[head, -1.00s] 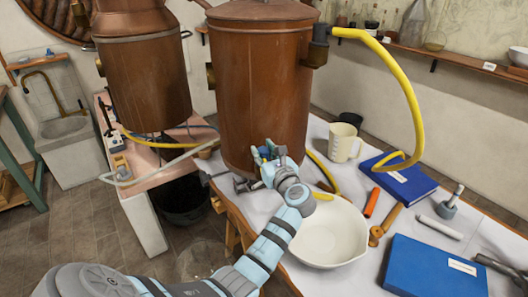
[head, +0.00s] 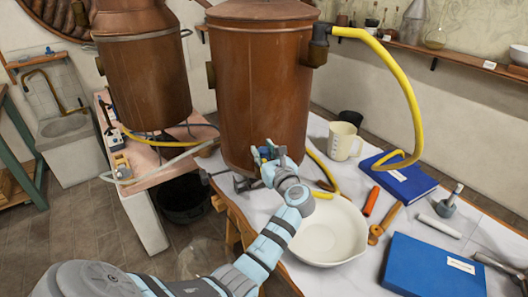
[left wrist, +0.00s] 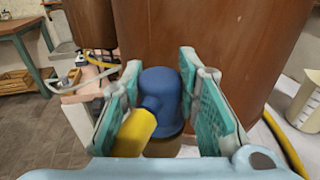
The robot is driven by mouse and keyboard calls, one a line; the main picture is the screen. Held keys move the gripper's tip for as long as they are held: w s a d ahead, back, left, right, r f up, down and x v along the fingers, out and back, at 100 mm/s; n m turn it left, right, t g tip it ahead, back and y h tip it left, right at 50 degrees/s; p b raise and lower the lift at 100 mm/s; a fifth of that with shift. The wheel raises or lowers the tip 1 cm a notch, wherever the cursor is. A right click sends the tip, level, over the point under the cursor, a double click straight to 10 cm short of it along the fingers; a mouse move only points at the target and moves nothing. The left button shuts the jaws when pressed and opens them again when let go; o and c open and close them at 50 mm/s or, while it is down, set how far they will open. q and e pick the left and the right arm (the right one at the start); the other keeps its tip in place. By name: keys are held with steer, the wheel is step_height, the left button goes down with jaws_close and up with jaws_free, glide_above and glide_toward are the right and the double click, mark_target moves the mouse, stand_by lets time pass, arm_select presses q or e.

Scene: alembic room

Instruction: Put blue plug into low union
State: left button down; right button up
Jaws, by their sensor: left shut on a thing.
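My left gripper (head: 268,157) is low beside the front of the large copper vessel (head: 262,85). In the left wrist view its two green-padded fingers (left wrist: 158,78) are on either side of the blue plug (left wrist: 161,88), and it is shut on it. The plug has a rounded blue top and a yellow part (left wrist: 135,132) coming out toward the camera. A brownish piece shows just below the plug; I cannot tell if it is the low union. The low union is not clearly visible and may be hidden by the gripper. My right gripper is not in view.
A white bowl (head: 326,232) stands close to the right of my left wrist. A yellow hose (head: 402,78) hangs from the vessel's upper fitting. A jug (head: 341,141), blue books (head: 434,268) and tools lie on the table to the right. A second copper vessel (head: 146,85) stands at left.

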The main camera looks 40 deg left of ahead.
arm_select(q)
steer(key=shift+f, duration=0.1)
steer(key=c, duration=1.1)
jaws_free()
